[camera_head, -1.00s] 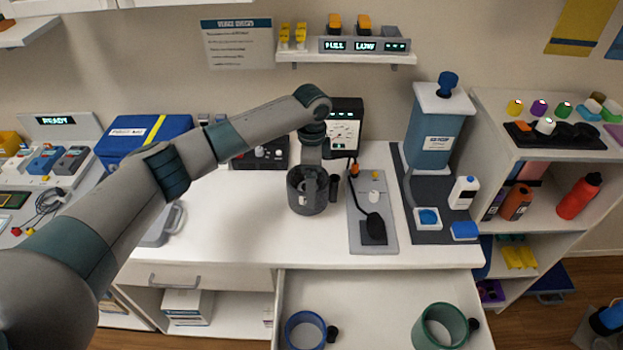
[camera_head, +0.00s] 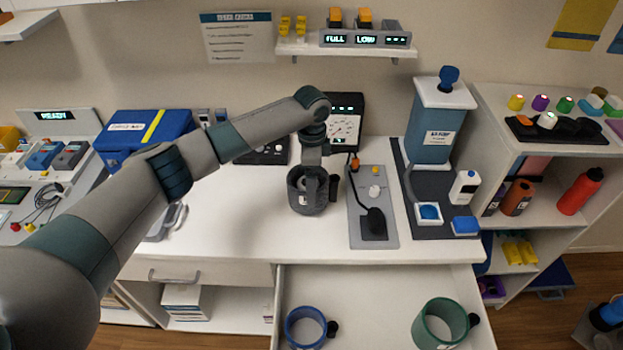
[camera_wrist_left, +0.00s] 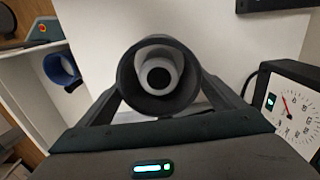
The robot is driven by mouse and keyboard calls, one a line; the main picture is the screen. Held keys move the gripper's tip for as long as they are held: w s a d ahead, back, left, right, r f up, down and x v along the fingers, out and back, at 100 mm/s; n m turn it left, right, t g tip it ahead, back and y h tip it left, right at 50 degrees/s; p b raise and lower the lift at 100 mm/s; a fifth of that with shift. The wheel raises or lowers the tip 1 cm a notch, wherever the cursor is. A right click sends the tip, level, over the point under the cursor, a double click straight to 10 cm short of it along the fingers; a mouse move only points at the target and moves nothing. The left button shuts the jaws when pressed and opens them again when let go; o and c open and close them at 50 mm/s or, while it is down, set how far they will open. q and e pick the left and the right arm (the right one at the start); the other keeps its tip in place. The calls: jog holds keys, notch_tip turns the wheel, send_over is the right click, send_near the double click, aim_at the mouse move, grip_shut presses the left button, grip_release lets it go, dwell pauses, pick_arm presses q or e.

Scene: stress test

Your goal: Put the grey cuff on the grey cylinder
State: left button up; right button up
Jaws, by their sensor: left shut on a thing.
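The grey cuff (camera_head: 299,203) is a dark grey ring over the middle of the white counter in the head view. My left gripper (camera_head: 313,180) points down and is shut on this cuff. In the left wrist view the cuff (camera_wrist_left: 130,92) sits between the two fingers, and its open bore faces the camera. A pale round form with a dark centre, probably the grey cylinder (camera_wrist_left: 157,60), shows through the bore. I cannot tell whether the cuff is around it or just above it. My right gripper is not in view.
A gauge box (camera_head: 345,125) stands close behind the cuff. A grey plate with a black cable (camera_head: 373,223) lies just to its right. The open drawer (camera_head: 375,300) in front holds a blue cuff (camera_head: 291,328) and a green cuff (camera_head: 422,328).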

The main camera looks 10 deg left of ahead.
pick_arm(q)
jog(key=shift+f, duration=0.65)
dwell(0.4)
jog(key=o, duration=0.9)
jog(key=shift+r, duration=0.15)
jog(key=shift+r+b, duration=0.5)
jog(key=shift+r, duration=0.1)
jog(key=shift+r+b, duration=2.25)
jog(key=shift+r, duration=5.75)
